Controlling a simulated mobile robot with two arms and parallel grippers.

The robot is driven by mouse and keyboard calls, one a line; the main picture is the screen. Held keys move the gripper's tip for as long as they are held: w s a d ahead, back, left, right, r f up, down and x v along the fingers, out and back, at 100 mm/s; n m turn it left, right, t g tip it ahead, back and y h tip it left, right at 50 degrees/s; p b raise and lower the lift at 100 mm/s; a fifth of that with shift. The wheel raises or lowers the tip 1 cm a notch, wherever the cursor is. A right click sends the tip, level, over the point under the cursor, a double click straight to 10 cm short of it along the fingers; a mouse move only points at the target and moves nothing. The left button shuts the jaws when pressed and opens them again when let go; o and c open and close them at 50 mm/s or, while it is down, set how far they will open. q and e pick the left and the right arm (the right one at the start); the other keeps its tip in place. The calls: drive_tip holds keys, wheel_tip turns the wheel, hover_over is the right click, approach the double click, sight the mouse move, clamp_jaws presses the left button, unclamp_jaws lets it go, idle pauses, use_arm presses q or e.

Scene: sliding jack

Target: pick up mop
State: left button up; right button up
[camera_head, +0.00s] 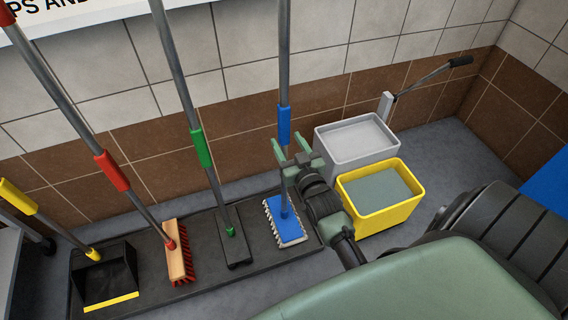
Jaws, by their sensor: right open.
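The mop stands upright against the tiled wall, with a blue flat head (286,222) edged in white fringe and a grey pole with a blue sleeve (284,118). My right gripper (290,146) has its green fingers open at the pole, just below the blue sleeve. The pole appears to lie between the fingers; whether they touch it I cannot tell. The gripper and wrist hide a small part of the lower pole. My left gripper is not in view.
Left of the mop stand a green-sleeved tool (201,149), a red-sleeved brush (178,252) and a black dustpan (105,275) on a dark mat (210,270). A yellow bucket (377,222) and grey wringer bucket (350,160) stand right of the gripper, close to my forearm.

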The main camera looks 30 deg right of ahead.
sight(281, 119)
drive_tip(key=shift+w+d+r, duration=0.2)
drive_tip(key=shift+w+r, duration=0.1)
drive_tip(key=shift+r, duration=0.2)
drive_tip(key=shift+w+d+r, duration=0.15)
drive_tip(key=shift+w+r, duration=0.1)
drive_tip(key=shift+r, duration=0.2)
drive_tip(key=shift+t, duration=0.3)
drive_tip(key=x, duration=0.2)
drive_tip(key=b+x, duration=0.1)
drive_tip(key=x, duration=0.4)
drive_tip(key=shift+d+f+b, duration=0.1)
drive_tip(key=shift+d+b, duration=0.15)
drive_tip(key=shift+b, duration=0.15)
clamp_jaws()
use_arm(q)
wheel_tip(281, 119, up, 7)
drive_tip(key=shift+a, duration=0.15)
